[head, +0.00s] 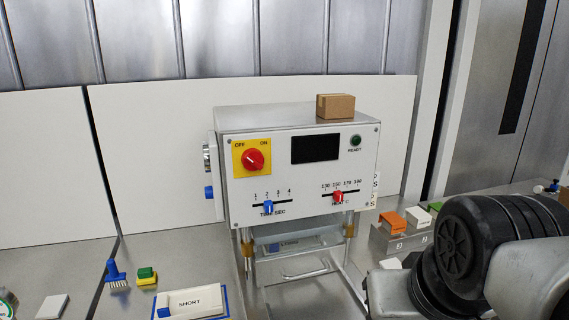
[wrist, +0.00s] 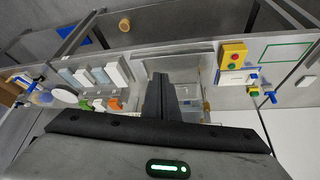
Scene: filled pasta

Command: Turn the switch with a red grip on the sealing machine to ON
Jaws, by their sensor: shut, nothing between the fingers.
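The sealing machine (head: 290,120) stands on the steel bench in the head view, a pale box with a dark display. Its switch with a red grip (head: 254,160) sits on a yellow plate at the upper left of the front, between the words OFF and ON. The white mark on the grip seems to point up-left, toward OFF. My gripper (wrist: 160,78) shows in the wrist view, shut and empty, its dark fingers pointing away above the bench. It is out of frame in the head view, where my arm fills the lower right. The red grip cannot be made out in the wrist view.
A blue slider (head: 268,207) and a red slider (head: 338,197) sit below the switch. A cardboard box (head: 335,106) rests on top of the machine. A SHORT plate (head: 190,303), a blue brush (head: 116,275) and a yellow-green block (head: 147,276) lie front left. White and orange blocks stand right.

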